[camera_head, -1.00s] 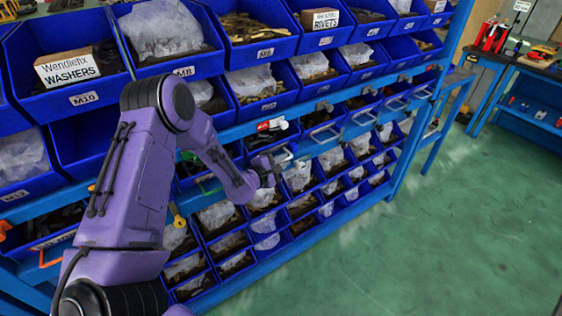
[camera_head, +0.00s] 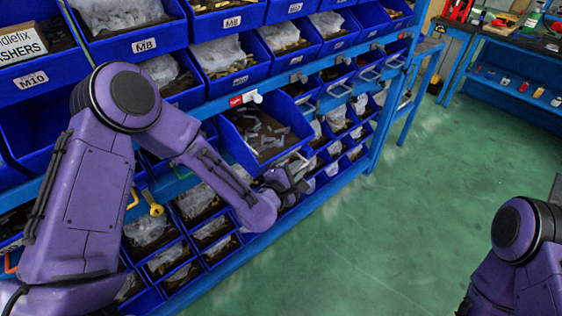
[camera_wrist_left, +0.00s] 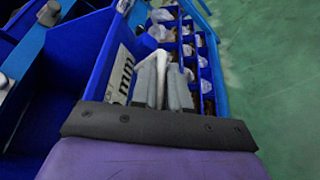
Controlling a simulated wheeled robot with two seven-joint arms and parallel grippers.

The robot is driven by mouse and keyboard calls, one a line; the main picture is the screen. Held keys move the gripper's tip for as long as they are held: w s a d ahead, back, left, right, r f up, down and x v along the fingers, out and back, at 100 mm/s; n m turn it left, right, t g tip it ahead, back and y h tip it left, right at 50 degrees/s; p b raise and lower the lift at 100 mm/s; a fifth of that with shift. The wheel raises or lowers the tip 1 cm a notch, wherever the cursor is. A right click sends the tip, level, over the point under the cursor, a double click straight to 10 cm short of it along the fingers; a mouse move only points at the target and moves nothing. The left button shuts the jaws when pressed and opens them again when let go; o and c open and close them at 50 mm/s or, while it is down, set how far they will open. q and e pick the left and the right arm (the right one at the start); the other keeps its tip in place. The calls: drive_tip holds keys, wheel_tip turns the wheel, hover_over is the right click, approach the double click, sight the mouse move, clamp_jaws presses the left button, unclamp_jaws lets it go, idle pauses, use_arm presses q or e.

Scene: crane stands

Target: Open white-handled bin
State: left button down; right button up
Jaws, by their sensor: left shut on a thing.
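The white-handled bin (camera_head: 240,151) is a blue bin pulled out from the middle row of the rack, with its open top showing small grey and dark parts inside. My left gripper (camera_head: 292,178) is at its front and shut on the white handle. In the left wrist view the fingers (camera_wrist_left: 164,86) are closed around the pale handle (camera_wrist_left: 161,66), beside the bin's label (camera_wrist_left: 122,75) ending in "mm". The arm partly hides the bin's front in the head view. Of my right arm, only a part shows at the lower right; its gripper is out of view.
The blue rack holds large bins with bags above and several small bins (camera_head: 165,261) below. Closed bins with pale handles (camera_head: 340,89) line the row to the right. A yellow handle (camera_head: 155,209) sticks out at left. The green floor (camera_head: 360,235) in front is clear.

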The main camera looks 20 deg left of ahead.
use_arm(q)
drive_tip(key=shift+s+d, duration=0.4)
drive_tip(key=shift+d, duration=0.2)
drive_tip(key=c, duration=1.2)
unclamp_jaws()
drive_tip(key=b+v, duration=0.1)
drive_tip(key=v, duration=0.9)
drive_tip(key=shift+s+b, duration=0.25)
drive_tip(key=shift+b, duration=0.05)
drive_tip(key=shift+r, duration=0.1)
